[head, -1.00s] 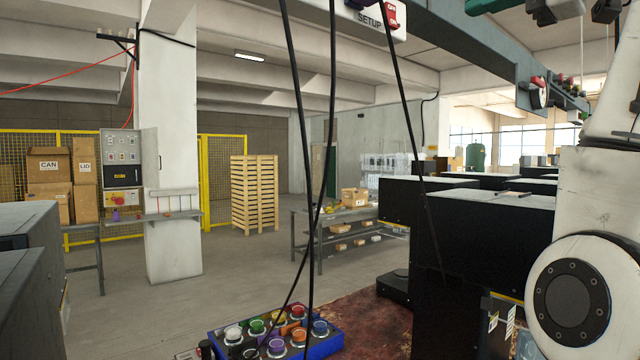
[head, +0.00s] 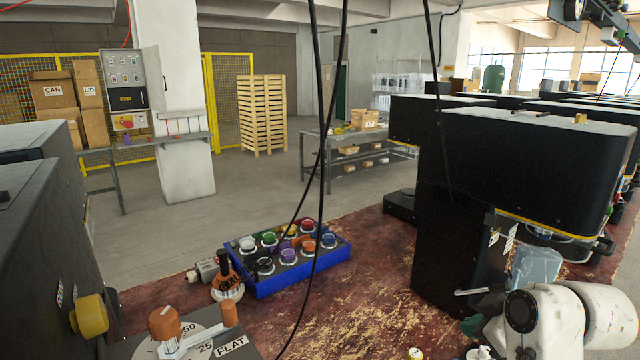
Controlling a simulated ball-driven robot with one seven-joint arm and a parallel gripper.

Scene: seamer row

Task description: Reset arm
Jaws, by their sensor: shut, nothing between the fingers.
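My white arm (head: 560,325) shows at the lower right of the head view, bent low in front of a black machine. Its round dark joint cap faces the camera. My gripper is not visible; the arm runs out of the bottom of the picture.
A black machine (head: 530,160) stands close behind my arm. Another dark machine (head: 40,250) stands at left, beside a dial with a lever (head: 185,340). Black cables hang across the middle.

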